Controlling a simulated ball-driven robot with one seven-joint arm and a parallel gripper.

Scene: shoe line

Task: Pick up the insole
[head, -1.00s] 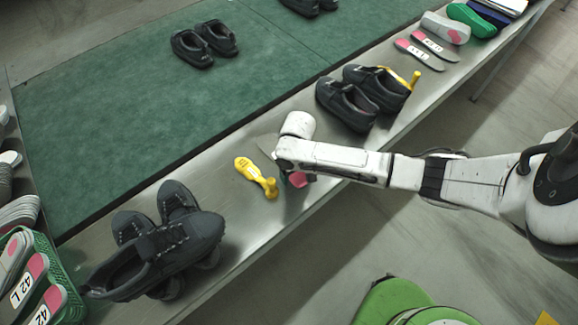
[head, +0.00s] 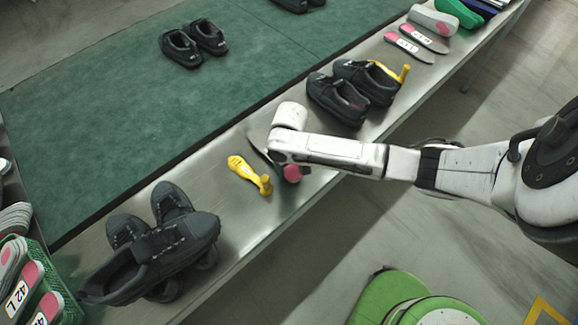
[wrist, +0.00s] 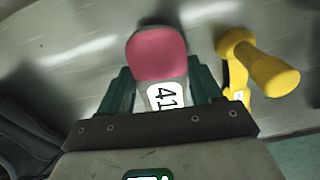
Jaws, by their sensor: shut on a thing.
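An insole with a pink heel (wrist: 157,55) and a white label reading 41 is between the fingers of my gripper (wrist: 160,88) in the wrist view. The gripper is shut on it, one green finger on each side. In the head view the pink heel (head: 292,173) shows just below my wrist, and a dark edge of the insole shows left of it. The rest of the insole is hidden by my arm and gripper. I cannot tell how far it is above the metal bench.
A yellow shoe tool (head: 248,174) lies on the bench (head: 205,180) just left of my gripper. Dark shoes stand at the lower left (head: 160,250) and upper right (head: 352,92). Two more insoles (head: 410,47) lie farther along. A green crate (head: 62,285) is at the lower left.

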